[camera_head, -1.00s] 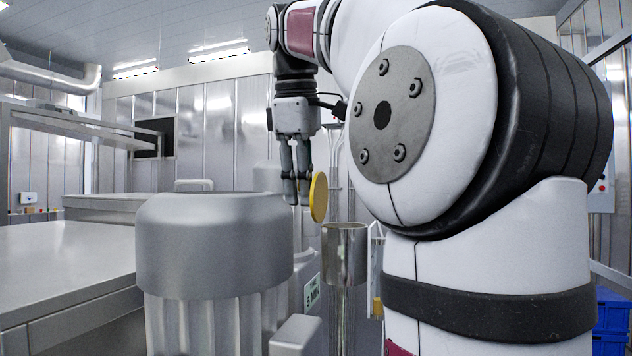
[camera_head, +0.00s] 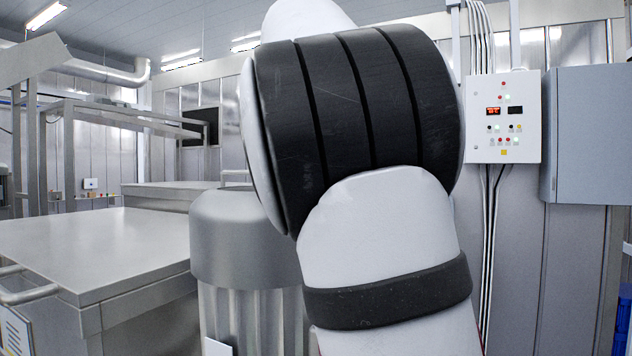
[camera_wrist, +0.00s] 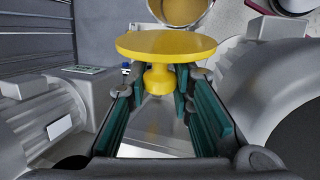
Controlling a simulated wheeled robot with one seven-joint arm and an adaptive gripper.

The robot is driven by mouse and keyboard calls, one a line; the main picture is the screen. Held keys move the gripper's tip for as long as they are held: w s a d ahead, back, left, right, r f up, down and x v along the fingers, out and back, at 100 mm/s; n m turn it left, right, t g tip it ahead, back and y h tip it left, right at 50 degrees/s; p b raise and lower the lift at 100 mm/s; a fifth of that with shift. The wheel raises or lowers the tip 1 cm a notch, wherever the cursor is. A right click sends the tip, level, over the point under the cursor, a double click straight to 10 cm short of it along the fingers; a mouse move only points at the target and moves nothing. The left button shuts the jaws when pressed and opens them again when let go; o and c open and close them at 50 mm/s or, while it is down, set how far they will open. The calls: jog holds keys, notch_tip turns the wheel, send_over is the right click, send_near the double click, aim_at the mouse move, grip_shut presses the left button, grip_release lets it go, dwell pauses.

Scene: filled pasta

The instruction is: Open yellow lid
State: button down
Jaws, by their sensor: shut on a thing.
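The yellow lid (camera_wrist: 165,45) is a round disc with a knob (camera_wrist: 158,80) on its near side, in the middle of the wrist view. My gripper (camera_wrist: 162,74) is shut on the knob, with green-padded fingers on both sides. The lid is held apart from an open round container (camera_wrist: 182,10) behind it at the top, which shows an orange-yellow inside. In the head view, my gripper, the lid and the container do not show; my arm fills the middle.
A grey metal cylinder housing (camera_head: 235,240) stands left of my arm in the head view. A steel table (camera_head: 85,250) is at the left. A control panel (camera_head: 503,116) is on the right wall. Grey rounded machine parts flank the gripper in the wrist view.

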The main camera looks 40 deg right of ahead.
jog(key=shift+w+a+f, duration=0.1)
jog(key=shift+f, duration=0.05)
jog(key=c, duration=1.4)
grip_release()
jog(key=shift+o, duration=0.2)
jog(key=shift+r+t+b, duration=0.2)
jog(key=shift+t+b, duration=0.1)
jog(key=shift+b, duration=0.15)
